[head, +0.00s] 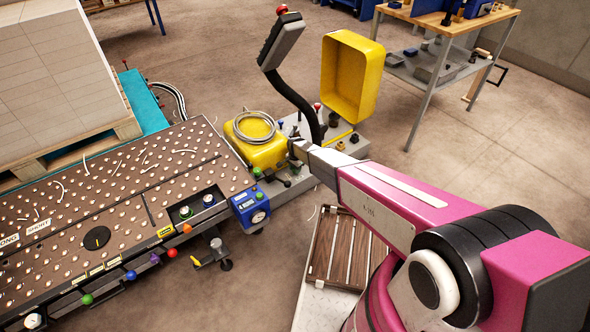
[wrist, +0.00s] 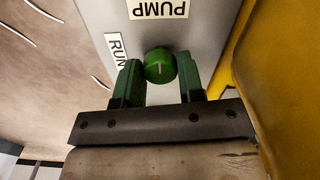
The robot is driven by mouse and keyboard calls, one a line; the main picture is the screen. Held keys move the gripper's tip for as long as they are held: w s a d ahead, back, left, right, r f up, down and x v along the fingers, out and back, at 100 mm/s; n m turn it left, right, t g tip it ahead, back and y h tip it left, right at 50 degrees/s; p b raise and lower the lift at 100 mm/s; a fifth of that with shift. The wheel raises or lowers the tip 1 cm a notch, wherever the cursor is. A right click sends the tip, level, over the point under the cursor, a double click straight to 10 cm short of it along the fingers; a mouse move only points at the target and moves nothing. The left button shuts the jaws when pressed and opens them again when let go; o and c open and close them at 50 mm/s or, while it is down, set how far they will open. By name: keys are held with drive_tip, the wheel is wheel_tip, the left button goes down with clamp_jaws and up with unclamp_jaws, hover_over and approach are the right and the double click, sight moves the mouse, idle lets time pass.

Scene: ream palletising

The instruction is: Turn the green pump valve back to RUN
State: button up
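The green pump valve (wrist: 160,65) is a round knob on a grey panel (wrist: 200,40). Its short white mark runs up and down in the wrist view. A RUN label (wrist: 117,47) lies to its left, and an upside-down PUMP label (wrist: 158,9) is above it. My gripper (wrist: 160,72) has its two green fingers on either side of the knob, with no clear gap on either side, and appears shut on it. In the head view my gripper (head: 296,150) is small beside the yellow pump housing (head: 258,150), and I cannot make out the valve there.
The ball-studded table (head: 120,215) fills the left, with a pallet stack (head: 50,80) behind it. An upright yellow bin (head: 351,75) and a black post with a pendant (head: 282,40) stand close to my arm. Open floor lies at right.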

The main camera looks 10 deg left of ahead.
drive_tip(key=shift+n, duration=0.3)
drive_tip(key=n, duration=0.3)
drive_tip(key=shift+n, duration=0.4)
drive_tip(key=n, duration=1.3)
drive_tip(key=shift+n, duration=0.4)
drive_tip(key=o, duration=0.9)
drive_tip(key=shift+r, duration=0.15)
